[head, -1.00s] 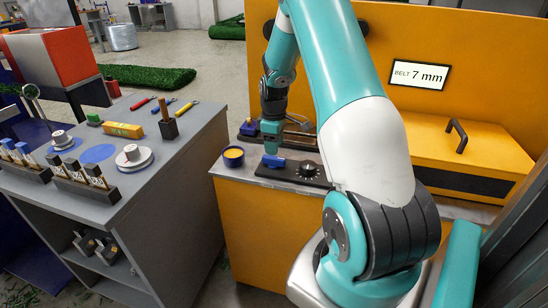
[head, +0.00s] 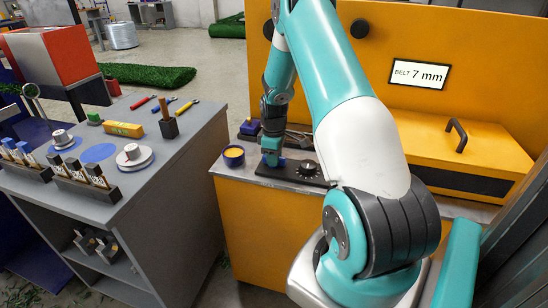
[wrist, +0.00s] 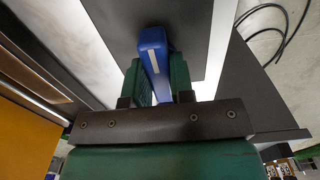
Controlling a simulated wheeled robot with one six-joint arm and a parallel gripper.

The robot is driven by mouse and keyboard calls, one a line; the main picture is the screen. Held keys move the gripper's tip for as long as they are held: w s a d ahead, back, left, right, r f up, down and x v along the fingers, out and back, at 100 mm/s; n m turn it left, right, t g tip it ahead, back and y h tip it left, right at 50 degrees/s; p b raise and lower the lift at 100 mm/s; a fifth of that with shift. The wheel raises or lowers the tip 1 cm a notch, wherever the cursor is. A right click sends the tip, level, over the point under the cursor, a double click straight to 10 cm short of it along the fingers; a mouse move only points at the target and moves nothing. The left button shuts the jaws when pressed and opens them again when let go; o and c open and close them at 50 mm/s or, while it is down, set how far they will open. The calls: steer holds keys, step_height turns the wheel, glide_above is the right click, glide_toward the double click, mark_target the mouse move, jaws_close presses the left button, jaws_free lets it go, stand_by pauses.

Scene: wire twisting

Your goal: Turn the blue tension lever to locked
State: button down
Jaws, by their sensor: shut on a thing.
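The blue tension lever (wrist: 153,50) shows large in the wrist view, between the green fingers of my gripper (wrist: 160,80). A pale stripe runs along the lever. The fingers are shut on it. In the head view my gripper (head: 271,158) is down at the left part of the dark control plate (head: 318,181) on the orange machine. There the lever is mostly hidden by the gripper. Any lock marking on the plate cannot be read.
A black knob (head: 308,167) sits on the plate right of my gripper. A yellow-topped cup (head: 233,156) stands close on the left. The orange cover with a black handle (head: 456,136) is at the right. A grey bench (head: 140,190) with tools stands left.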

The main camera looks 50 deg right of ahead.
steer(key=shift+m, duration=0.3)
steer(key=m, duration=0.8)
steer(key=shift+p, duration=0.3)
steer(key=m, duration=0.4)
steer(key=shift+m, duration=0.4)
steer(key=m, duration=0.4)
steer(key=shift+m, duration=0.3)
steer(key=c, duration=1)
jaws_free()
